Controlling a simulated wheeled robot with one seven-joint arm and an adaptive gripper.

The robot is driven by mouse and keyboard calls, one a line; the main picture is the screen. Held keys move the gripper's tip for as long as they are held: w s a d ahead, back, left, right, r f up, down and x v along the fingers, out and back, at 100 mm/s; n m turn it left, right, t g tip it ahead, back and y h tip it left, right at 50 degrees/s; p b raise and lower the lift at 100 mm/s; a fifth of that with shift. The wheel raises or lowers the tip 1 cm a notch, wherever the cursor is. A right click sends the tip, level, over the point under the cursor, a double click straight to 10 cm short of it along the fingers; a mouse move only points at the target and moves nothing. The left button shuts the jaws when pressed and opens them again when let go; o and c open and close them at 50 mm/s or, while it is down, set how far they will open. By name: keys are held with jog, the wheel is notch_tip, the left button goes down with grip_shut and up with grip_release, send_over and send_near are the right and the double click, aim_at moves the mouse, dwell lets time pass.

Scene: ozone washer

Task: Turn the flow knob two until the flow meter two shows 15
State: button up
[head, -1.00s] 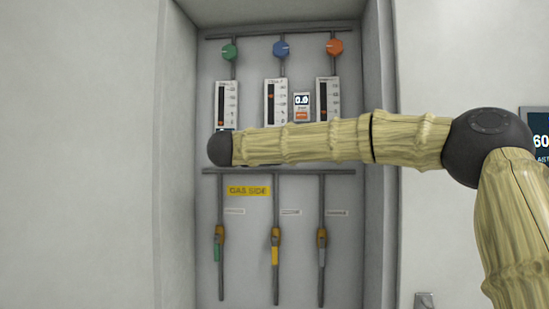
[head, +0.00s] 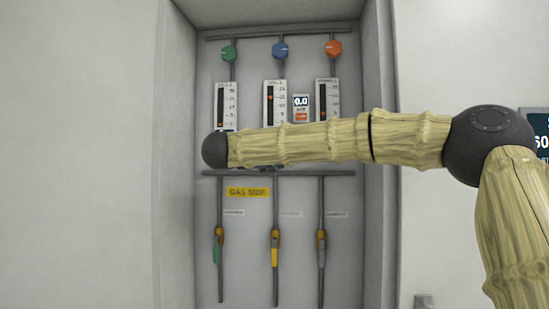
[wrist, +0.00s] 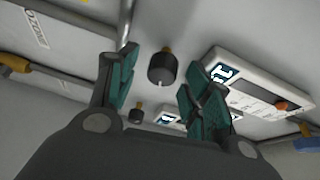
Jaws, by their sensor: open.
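In the wrist view, a black knob on a brass stem (wrist: 162,70), apparently flow knob two, shows between the fingers of my gripper (wrist: 160,64). The gripper is open, with a visible gap on each side of the knob. My arm hides the knobs and meter bottoms in the head view.
Left (head: 226,100) and right (head: 327,95) meters flank it, floats low. A small 0.0 display (head: 301,101) sits beside the middle meter. Another black knob (wrist: 136,112) is beyond the left finger. Pipes with handles (head: 275,248) run below. The recess walls (head: 377,150) bound the space.

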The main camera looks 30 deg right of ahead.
jog(key=v, duration=1)
jog(key=shift+s, duration=0.15)
jog(key=shift+a+f, duration=0.1)
jog(key=shift+a, duration=0.05)
